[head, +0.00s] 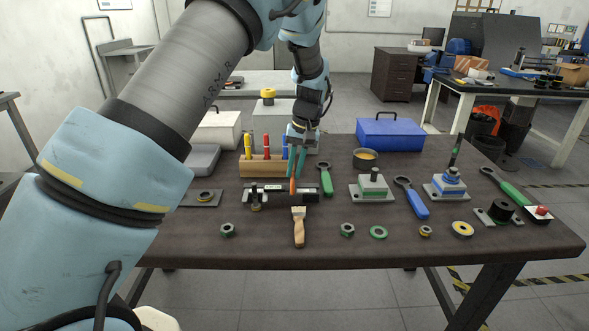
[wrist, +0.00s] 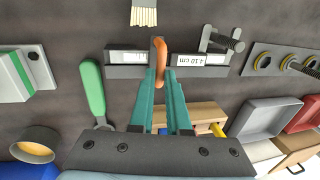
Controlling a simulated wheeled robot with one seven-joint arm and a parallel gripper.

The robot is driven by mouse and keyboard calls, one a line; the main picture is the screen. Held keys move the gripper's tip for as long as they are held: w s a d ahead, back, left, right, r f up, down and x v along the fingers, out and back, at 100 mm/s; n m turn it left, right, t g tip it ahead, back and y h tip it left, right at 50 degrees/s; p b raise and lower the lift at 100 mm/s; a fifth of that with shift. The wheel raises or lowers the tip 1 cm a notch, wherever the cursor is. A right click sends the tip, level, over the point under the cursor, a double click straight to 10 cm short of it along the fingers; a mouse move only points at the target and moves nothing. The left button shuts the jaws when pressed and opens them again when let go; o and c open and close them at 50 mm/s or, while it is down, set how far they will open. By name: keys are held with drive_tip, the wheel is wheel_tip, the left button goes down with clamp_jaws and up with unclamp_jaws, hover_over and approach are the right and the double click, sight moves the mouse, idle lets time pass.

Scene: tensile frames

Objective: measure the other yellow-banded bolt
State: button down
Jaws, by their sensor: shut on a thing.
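My gripper (head: 297,165) is over the middle of the table, pointing down, its teal fingers shut on a slim orange piece (wrist: 160,50). This piece also shows below the fingertips in the head view (head: 292,187). I cannot tell whether it is loose or part of the gauge behind it. The dark measuring gauge (wrist: 125,58) has a white display reading about 4.10 cm. A dark threaded bolt (wrist: 232,41) lies at a grey bracket at one end of the gauge. I cannot make out a yellow band on it. A plate (wrist: 250,68) with yellow-ringed pieces lies beside the gauge.
A wooden block (head: 262,168) holding coloured-handled tools stands behind the gauge. A brush (head: 299,228) lies in front, a green wrench (head: 325,180) to the right. A blue toolbox (head: 391,134) stands at the back. Nuts and washers (head: 378,232) lie along the front.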

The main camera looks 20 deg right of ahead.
drive_tip(key=shift+w+a, duration=0.35)
drive_tip(key=shift+a, duration=0.3)
drive_tip(key=shift+w+a, duration=0.3)
drive_tip(key=shift+a, duration=0.35)
drive_tip(key=c, duration=0.9)
unclamp_jaws()
drive_tip(key=shift+d+r, duration=0.1)
drive_tip(key=r, duration=0.3)
drive_tip(key=d+r+b, duration=0.1)
drive_tip(key=r, duration=0.3)
drive_tip(key=s+r+b, duration=0.1)
drive_tip(key=r, duration=0.2)
drive_tip(key=shift+d+r, duration=0.2)
drive_tip(key=shift+d, duration=0.2)
drive_tip(key=shift+a, duration=0.1)
